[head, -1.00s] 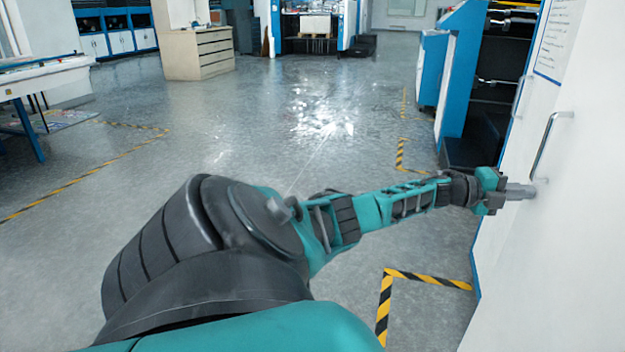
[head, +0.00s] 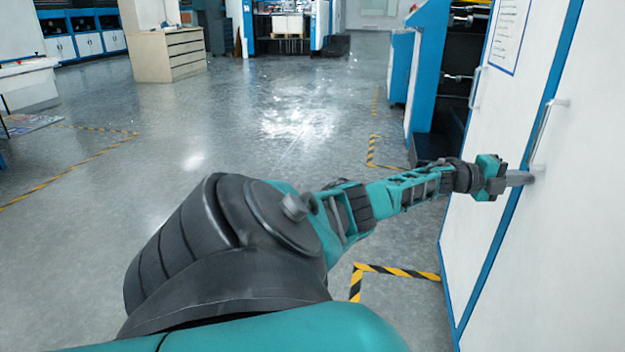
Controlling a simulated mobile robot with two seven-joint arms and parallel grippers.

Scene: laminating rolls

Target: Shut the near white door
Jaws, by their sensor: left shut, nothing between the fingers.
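The near white door (head: 580,215) fills the right side of the head view, with a long metal bar handle (head: 545,130) near its left edge. A blue strip (head: 497,232) runs along that edge, between it and the white door beyond. The near door looks close to flush with the blue strip; I cannot tell if a small gap is left. My left gripper (head: 522,178) is shut and empty, its fingertips at the door face just below the handle's lower end. They seem to touch the door. My right gripper is not in view.
A farther white door (head: 490,125) carries a printed sheet (head: 509,35) and its own handle. A blue machine (head: 428,75) stands beyond it. Yellow-black floor tape (head: 395,270) lies beside the cabinet. The grey floor to the left is open, with a drawer cabinet (head: 165,45) far back.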

